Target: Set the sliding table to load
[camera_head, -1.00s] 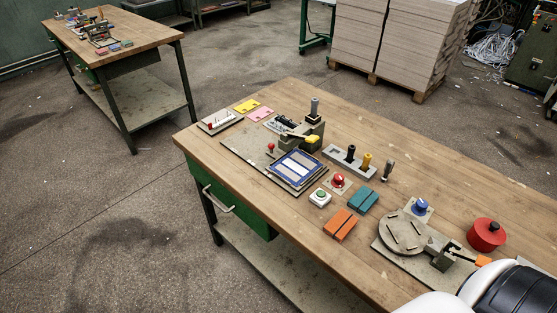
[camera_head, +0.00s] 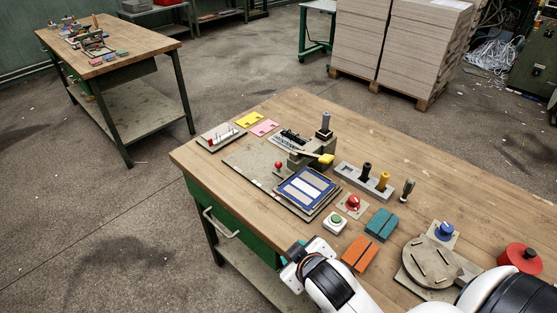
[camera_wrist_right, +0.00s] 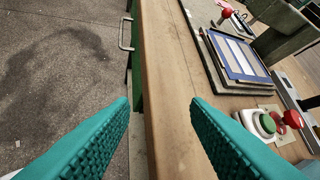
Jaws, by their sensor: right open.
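The sliding table (camera_head: 307,188) is a flat plate with a blue frame and pale strips, on a dark grey base near the table's front edge. A small red-ball knob (camera_head: 278,164) stands at its left. In the right wrist view the framed plate (camera_wrist_right: 243,80) is at upper right, with the red knob (camera_wrist_right: 226,13) beyond it. My right gripper (camera_wrist_right: 160,102) has teal ribbed fingers, open and empty, over the bench's front edge. Its fingers show only partly in the head view (camera_head: 291,252), short of the sliding table. My left gripper is out of view.
A green button (camera_head: 335,222), red knob (camera_head: 352,203), orange block (camera_head: 360,254) and teal block (camera_head: 381,224) lie near my arm. A press-like stand (camera_head: 318,150) rises behind the plate. A round turntable (camera_head: 432,262) is at right. The drawer handle (camera_head: 221,224) sticks out in front.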

